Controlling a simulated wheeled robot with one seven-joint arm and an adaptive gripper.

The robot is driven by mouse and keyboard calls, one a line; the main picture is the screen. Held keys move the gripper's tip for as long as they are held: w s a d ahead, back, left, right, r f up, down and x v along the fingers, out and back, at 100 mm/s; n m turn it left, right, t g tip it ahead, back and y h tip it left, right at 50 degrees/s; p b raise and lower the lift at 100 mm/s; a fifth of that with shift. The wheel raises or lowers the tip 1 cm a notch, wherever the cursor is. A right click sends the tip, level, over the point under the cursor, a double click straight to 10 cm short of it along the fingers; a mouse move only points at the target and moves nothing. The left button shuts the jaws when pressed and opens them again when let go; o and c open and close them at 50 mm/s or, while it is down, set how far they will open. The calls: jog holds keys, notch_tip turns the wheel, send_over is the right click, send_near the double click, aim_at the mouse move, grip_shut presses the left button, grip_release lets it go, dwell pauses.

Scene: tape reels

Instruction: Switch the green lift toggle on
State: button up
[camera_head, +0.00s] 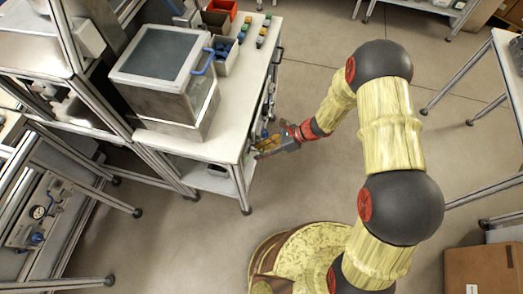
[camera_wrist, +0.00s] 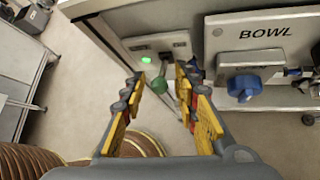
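The green lift toggle (camera_wrist: 160,84) shows in the wrist view as a lever with a dark green knob, hanging down from a small pale panel (camera_wrist: 178,42). A green light (camera_wrist: 146,60) on that panel is lit. My gripper (camera_wrist: 161,76) is open, with its yellow fingers on either side of the toggle's knob. I cannot tell whether a finger touches it. In the head view my gripper (camera_head: 266,146) is at the side of the white bench, and the toggle cannot be made out there.
A panel marked BOWL (camera_wrist: 262,32) with a blue knob (camera_wrist: 243,87) is right of the toggle. The white bench (camera_head: 235,110) carries a metal box with a glass lid (camera_head: 160,52) and several small coloured items. Open floor (camera_head: 290,95) lies right of the bench.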

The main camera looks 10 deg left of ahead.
dwell(0.3)
jog(key=v, duration=1.2)
dwell(0.3)
jog(key=s+d+r+n+g+h, duration=0.2)
jog(key=s+d+r+n+h, duration=0.2)
jog(key=s+d+n, duration=0.35)
jog(key=s+d+r+n+t+h+b, duration=0.1)
jog(key=s+d+r+n+t+h, duration=0.1)
jog(key=r, duration=0.6)
jog(key=s+d+r+n+t+h+b, duration=0.2)
jog(key=s+d+r+n+t, duration=0.2)
jog(key=r, duration=0.5)
jog(key=s+d+r+n+t+h+b, duration=0.1)
jog(key=s+d+r+n+t+b, duration=0.1)
jog(key=r, duration=0.7)
jog(key=s+d+n+t, duration=0.1)
jog(key=d+n+t, duration=0.1)
jog(key=n, duration=0.1)
jog(key=shift+h, duration=0.4)
